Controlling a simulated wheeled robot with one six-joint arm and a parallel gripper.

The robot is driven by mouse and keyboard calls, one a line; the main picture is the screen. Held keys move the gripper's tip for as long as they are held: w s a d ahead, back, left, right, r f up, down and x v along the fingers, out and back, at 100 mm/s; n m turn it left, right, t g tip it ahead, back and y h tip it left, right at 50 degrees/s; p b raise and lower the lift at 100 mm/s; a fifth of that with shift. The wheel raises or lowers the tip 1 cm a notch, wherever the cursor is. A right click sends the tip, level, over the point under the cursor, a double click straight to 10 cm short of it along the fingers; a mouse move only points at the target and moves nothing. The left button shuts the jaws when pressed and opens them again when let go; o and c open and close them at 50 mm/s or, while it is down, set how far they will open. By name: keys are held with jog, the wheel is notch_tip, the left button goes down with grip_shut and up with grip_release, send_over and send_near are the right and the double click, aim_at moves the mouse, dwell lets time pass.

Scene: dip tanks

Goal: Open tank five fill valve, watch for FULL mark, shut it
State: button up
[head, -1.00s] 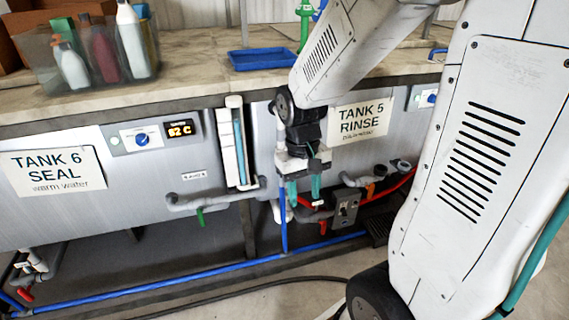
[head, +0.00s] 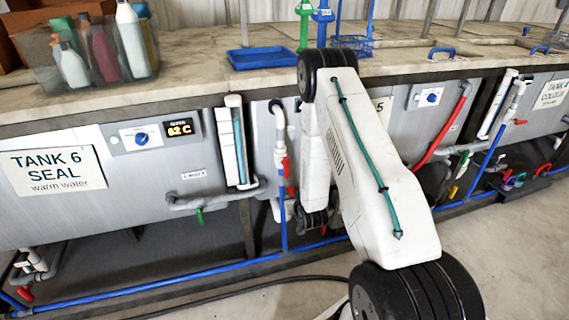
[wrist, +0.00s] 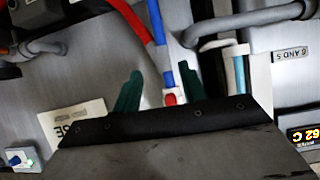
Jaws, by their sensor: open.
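In the wrist view my gripper (wrist: 160,75) is open, with its two teal fingers apart and nothing held. A red-and-white valve part (wrist: 170,98) on a blue pipe shows between the fingers; I cannot tell how deep it lies. In the head view a red valve handle (head: 284,166) hangs by the grey elbow pipe of tank five, above the blue pipe. A white level gauge with a teal strip (head: 238,142) stands left of it; its marks are unreadable. The tank five sign (head: 384,112) is mostly behind my arm. My gripper is hidden in the head view.
Tank six's sign (head: 52,170) and temperature display (head: 181,128) are at left. A blue floor-level pipe (head: 170,280) runs along the front. A blue tray (head: 262,58) and bottle bin (head: 90,60) sit on the counter. A red hose (head: 440,130) hangs right of my arm.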

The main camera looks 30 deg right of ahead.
aim_at(287, 166)
jog(key=w+r+t, duration=0.1)
jog(key=r, duration=0.2)
jog(key=w+r+t+h, duration=0.1)
jog(key=r+t, duration=0.1)
jog(key=r, duration=0.1)
jog(key=w+d+r+t, duration=0.1)
jog(key=r+t, duration=0.1)
jog(key=r, duration=0.1)
jog(key=shift+w+h, duration=0.15)
jog(key=shift+h, duration=0.15)
jog(key=shift+w+r+t, duration=0.2)
jog(key=shift+t, duration=0.1)
jog(key=x, duration=0.7)
jog(key=shift+w, duration=0.25)
grip_shut()
